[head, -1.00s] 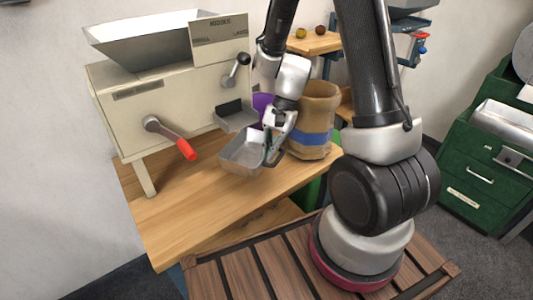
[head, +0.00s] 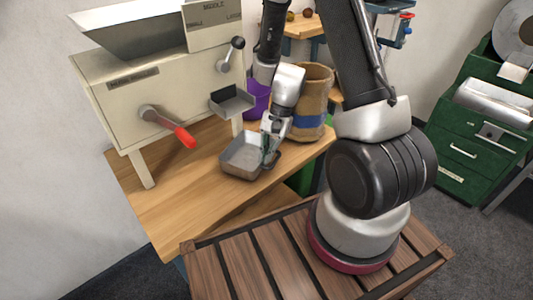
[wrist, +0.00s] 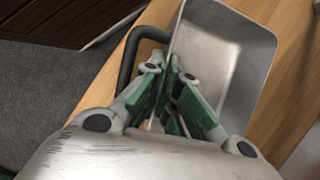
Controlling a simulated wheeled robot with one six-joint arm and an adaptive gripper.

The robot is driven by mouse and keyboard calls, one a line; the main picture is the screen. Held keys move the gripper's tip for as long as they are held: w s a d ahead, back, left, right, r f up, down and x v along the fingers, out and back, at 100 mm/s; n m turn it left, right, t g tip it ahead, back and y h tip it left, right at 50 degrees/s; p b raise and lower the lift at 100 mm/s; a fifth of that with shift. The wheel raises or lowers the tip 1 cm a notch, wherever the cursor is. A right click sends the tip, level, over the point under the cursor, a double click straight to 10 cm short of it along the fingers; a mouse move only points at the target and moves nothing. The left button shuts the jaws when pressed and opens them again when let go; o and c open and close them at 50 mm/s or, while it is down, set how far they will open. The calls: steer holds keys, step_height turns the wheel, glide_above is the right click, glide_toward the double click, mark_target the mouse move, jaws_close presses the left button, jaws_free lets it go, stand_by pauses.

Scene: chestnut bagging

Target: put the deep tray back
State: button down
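The deep tray (head: 232,168) is a grey metal pan with a dark looped handle. In the head view it is level at the wooden table's right part, below and in front of the machine's chute; it looks to be resting on the table. In the wrist view the tray (wrist: 228,50) looks empty, with its handle (wrist: 127,62) to the left. My gripper (head: 267,152) is at the tray's handle side. Its green-padded fingers (wrist: 178,82) are close together around the handle, by the tray wall. The fingers partly hide the grasped spot.
The cream machine (head: 110,100) has a small grey chute (head: 232,104) and a red-handled crank (head: 184,137). A purple bucket (head: 257,98) and a brown sack with a blue band (head: 315,100) stand behind my gripper. The table's front-left part (head: 170,210) is clear.

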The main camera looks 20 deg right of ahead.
steer(key=shift+f, duration=0.45)
steer(key=c, duration=1.6)
jaws_free()
steer(key=shift+o, duration=0.2)
steer(key=v, duration=1.2)
steer(key=s+d+r+n+t+h, duration=0.2)
steer(key=s+r+n, duration=0.3)
steer(key=s+r, duration=0.3)
steer(key=s+d+r+n+t+h, duration=0.2)
steer(key=s+d+r+n+t, duration=0.2)
steer(key=s+r, duration=0.4)
step_height(320, 180, up, 6)
steer(key=shift+s+r+n, duration=0.1)
steer(key=shift+s+n, duration=0.05)
steer(key=shift+n, duration=0.25)
